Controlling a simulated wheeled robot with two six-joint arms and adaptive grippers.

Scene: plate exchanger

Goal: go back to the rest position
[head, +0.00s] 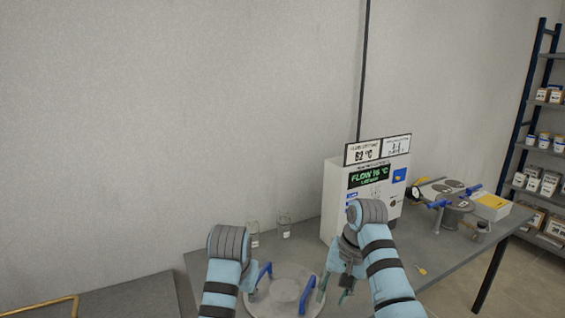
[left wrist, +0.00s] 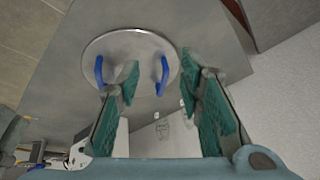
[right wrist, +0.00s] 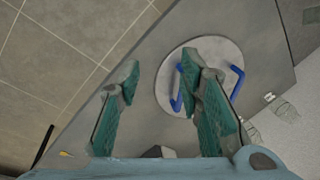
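My left gripper shows in the left wrist view (left wrist: 165,85) with its two green-padded fingers spread and nothing between them; in the head view it is mostly hidden behind my left arm. My right gripper (head: 335,288) is over the table near the round plate, and in the right wrist view (right wrist: 165,80) its fingers are apart and empty. The round grey plate (head: 283,285) with two blue handles lies on the table between my two arms. It also shows in the left wrist view (left wrist: 130,45) and the right wrist view (right wrist: 210,50). Neither gripper visibly holds a handle.
A white control box (head: 340,205) with displays stands behind my right arm. Two glass beakers (head: 284,228) stand left of it. A device with blue handles (head: 452,205) and a yellow-topped box (head: 491,206) are on the right of the table. A shelf (head: 540,140) stands far right.

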